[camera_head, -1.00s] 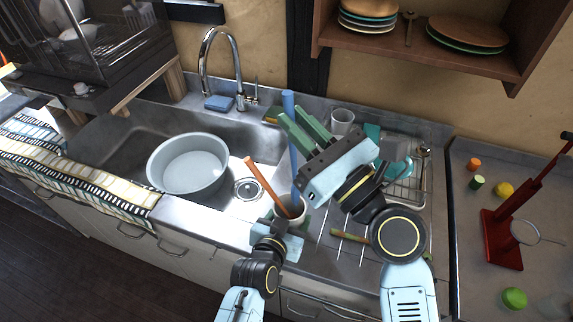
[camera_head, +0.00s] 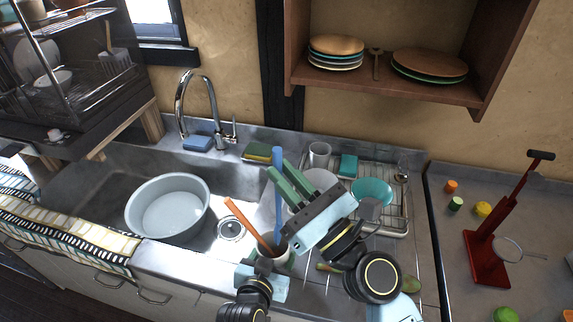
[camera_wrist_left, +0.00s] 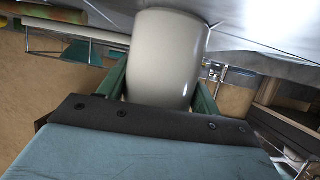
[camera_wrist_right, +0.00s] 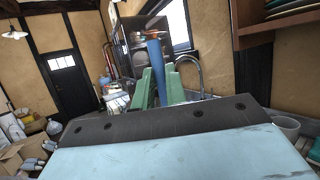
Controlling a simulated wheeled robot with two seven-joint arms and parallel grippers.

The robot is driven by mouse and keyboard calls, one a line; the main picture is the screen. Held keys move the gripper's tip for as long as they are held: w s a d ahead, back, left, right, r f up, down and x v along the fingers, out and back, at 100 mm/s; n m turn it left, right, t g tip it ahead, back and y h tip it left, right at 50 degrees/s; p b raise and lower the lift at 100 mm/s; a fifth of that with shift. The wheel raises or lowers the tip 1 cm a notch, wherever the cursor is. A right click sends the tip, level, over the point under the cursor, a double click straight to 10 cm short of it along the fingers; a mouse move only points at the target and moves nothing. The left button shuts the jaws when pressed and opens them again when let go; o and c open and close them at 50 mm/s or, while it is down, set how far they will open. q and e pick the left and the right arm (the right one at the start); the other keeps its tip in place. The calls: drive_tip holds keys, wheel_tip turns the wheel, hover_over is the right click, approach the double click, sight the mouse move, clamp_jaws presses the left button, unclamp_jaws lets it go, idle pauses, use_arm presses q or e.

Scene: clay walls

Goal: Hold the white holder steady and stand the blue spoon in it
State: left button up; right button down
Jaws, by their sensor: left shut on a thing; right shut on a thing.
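The white holder (camera_head: 282,256) stands at the front edge of the sink counter. My left gripper (camera_head: 268,262) is shut on it, and in the left wrist view the holder (camera_wrist_left: 167,55) fills the space between the green fingers. The blue spoon (camera_head: 278,190) is upright, its lower end at the holder's mouth; I cannot tell how deep it reaches inside. My right gripper (camera_head: 279,185) is shut on the spoon above the holder. In the right wrist view the spoon (camera_wrist_right: 154,65) shows between the fingers. An orange-brown utensil (camera_head: 247,224) leans in the holder.
A pale basin (camera_head: 168,208) sits in the sink left of the holder. A dish rack (camera_head: 395,220) with a teal bowl (camera_head: 371,191) and cup (camera_head: 319,154) is behind my right gripper. A shelf (camera_head: 430,90) with plates hangs above.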

wheel_tip(320, 180, down, 8)
idle(0.8)
drive_tip(key=c, duration=1.3)
unclamp_jaws()
drive_tip(key=shift+c, duration=0.2)
drive_tip(key=v, duration=1.2)
drive_tip(key=shift+a, duration=0.1)
